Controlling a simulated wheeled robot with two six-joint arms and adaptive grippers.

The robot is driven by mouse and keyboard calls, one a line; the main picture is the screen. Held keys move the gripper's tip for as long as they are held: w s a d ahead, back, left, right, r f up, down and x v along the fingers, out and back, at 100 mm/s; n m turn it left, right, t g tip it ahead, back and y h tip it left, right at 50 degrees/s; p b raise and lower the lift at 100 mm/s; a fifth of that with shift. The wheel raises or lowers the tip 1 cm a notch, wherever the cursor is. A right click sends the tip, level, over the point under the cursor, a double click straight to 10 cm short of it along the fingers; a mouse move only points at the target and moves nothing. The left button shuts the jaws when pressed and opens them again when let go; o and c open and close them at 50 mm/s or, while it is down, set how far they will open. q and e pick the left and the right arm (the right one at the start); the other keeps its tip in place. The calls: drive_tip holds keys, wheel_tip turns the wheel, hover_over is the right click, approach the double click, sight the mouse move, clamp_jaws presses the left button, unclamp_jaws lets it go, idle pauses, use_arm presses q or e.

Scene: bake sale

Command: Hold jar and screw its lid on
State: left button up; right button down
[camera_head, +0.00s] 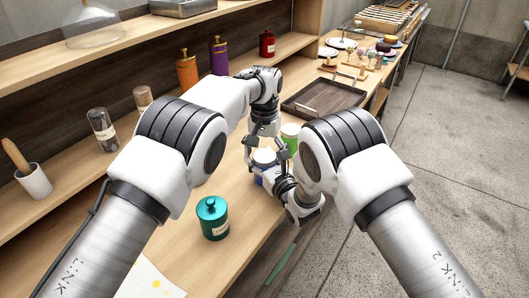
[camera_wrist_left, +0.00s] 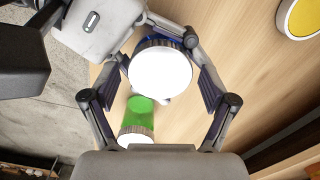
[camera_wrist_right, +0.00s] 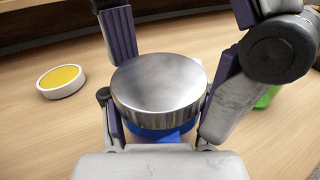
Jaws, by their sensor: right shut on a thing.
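The blue jar (camera_head: 264,172) stands on the wooden counter, partly hidden by my arms. Its silver, ribbed lid (camera_wrist_right: 160,82) sits on top of it; whether it is threaded tight cannot be told. The lid's top shows bright white in the left wrist view (camera_wrist_left: 160,68). My right gripper (camera_head: 277,180) is shut on the jar from the side, low beneath the lid. My left gripper (camera_head: 265,150) points down over the lid, open. In the left wrist view its fingers stand either side of the lid with gaps.
A green jar (camera_wrist_left: 140,115) stands close beside the blue jar. A white round piece with a yellow top (camera_wrist_right: 62,80) lies nearby on the counter. A teal canister (camera_head: 212,218) stands in front, and a dark tray (camera_head: 325,98) lies behind. Shelves line the left.

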use_arm(q)
drive_tip(key=shift+r, duration=2.35)
drive_tip(key=shift+c, duration=0.3)
